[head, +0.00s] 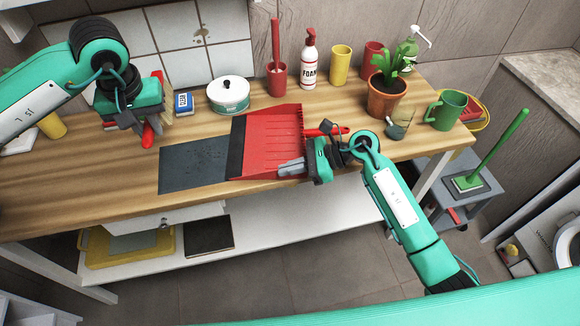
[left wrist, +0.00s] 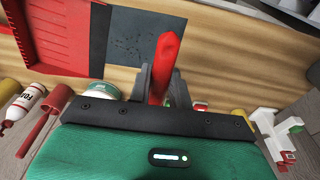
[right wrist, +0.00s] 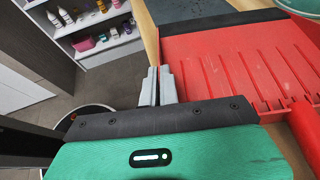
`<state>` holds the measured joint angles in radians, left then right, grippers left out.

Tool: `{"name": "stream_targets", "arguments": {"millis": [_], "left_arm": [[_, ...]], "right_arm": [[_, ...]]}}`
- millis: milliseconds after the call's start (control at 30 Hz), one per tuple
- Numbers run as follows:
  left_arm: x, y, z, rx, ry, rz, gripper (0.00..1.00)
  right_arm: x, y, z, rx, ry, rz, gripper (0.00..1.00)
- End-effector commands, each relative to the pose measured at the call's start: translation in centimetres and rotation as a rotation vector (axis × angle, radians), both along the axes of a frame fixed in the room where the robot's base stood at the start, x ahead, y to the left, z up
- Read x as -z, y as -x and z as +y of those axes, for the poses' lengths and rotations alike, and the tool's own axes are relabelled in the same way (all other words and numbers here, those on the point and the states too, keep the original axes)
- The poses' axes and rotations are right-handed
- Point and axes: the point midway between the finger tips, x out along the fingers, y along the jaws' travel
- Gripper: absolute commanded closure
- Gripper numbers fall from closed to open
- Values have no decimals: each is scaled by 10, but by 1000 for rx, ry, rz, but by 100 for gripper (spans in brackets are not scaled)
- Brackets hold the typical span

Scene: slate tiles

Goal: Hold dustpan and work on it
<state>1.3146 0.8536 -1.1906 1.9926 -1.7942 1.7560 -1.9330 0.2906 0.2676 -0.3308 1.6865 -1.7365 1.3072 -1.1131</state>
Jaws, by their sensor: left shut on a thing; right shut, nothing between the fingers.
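The red dustpan (head: 272,140) lies on the wooden counter with its dark lip (head: 236,150) to the left and its red handle (head: 322,131) to the right. The lip meets a dark slate-coloured mat (head: 190,171) with small dark specks on it. My left gripper (head: 142,132) is shut on a red object (left wrist: 167,62), above the counter behind the mat. Its lower end shows below the fingers; I cannot tell what it is. My right gripper (head: 292,167) is shut and empty at the dustpan's near right side. The right wrist view shows its fingers (right wrist: 157,86) beside the dustpan (right wrist: 225,75).
A white pot (head: 229,96), a red cup (head: 277,82) and a foam bottle (head: 309,62) stand behind the dustpan. A potted plant (head: 386,98) and a green mug (head: 447,111) stand to the right. The counter's left front is clear.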

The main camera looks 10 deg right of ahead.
Motion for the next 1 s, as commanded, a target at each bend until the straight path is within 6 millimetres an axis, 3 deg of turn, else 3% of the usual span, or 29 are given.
{"name": "stream_targets", "arguments": {"millis": [267,700,1000], "left_arm": [[6,0,2,9,1,2,100],[90,3,31,185,3,-5,100],[106,3,35,213,0,-11,100]], "right_arm": [[0,0,0,1,0,0,100],[0,0,0,1,0,0,100],[0,0,0,1,0,0,100]]}}
